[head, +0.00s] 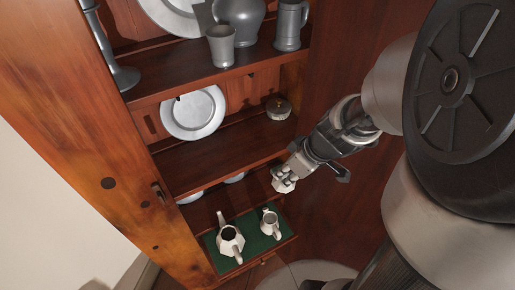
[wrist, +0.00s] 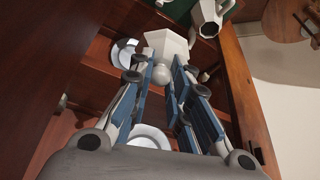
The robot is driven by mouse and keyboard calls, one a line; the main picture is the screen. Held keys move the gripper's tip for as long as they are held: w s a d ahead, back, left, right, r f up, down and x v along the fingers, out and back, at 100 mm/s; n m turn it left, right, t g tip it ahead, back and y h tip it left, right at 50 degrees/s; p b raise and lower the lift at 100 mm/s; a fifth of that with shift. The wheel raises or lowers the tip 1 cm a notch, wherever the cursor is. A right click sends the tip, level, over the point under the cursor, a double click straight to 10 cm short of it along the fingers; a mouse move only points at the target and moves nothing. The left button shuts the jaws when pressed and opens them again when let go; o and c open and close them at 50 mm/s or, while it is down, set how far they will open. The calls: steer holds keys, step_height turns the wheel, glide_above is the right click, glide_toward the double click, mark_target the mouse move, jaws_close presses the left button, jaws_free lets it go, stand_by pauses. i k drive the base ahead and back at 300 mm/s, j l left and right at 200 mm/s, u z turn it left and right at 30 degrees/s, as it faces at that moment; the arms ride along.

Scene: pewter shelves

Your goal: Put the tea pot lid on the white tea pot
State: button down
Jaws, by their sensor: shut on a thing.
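The white tea pot (head: 230,246) stands on a green mat on the lowest shelf in the head view, its top open and dark inside. My gripper (head: 286,177) is above and to the right of it in that view, in front of the shelves. In the wrist view my gripper (wrist: 166,82) is shut on the tea pot lid (wrist: 167,44), a white faceted piece, with its round knob between the fingers. The lid is held clear of the pot. The head view shows the pale lid only small at the fingertips.
A smaller white jug (head: 270,224) stands right of the pot on the green mat (head: 254,243). Higher shelves hold a pewter plate (head: 193,112), a round lidded box (head: 278,108), and cups and jugs. The shelf edges and the cabinet's right side wall are close to my arm.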

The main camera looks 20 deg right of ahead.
mark_target(229, 233)
steer(key=u, duration=0.45)
steer(key=k+j+z, duration=0.15)
steer(key=j, duration=0.3)
steer(key=k+j+z, duration=0.2)
steer(key=j, duration=0.2)
steer(key=k+j+z, duration=0.15)
steer(key=j, duration=0.25)
steer(key=k, duration=0.05)
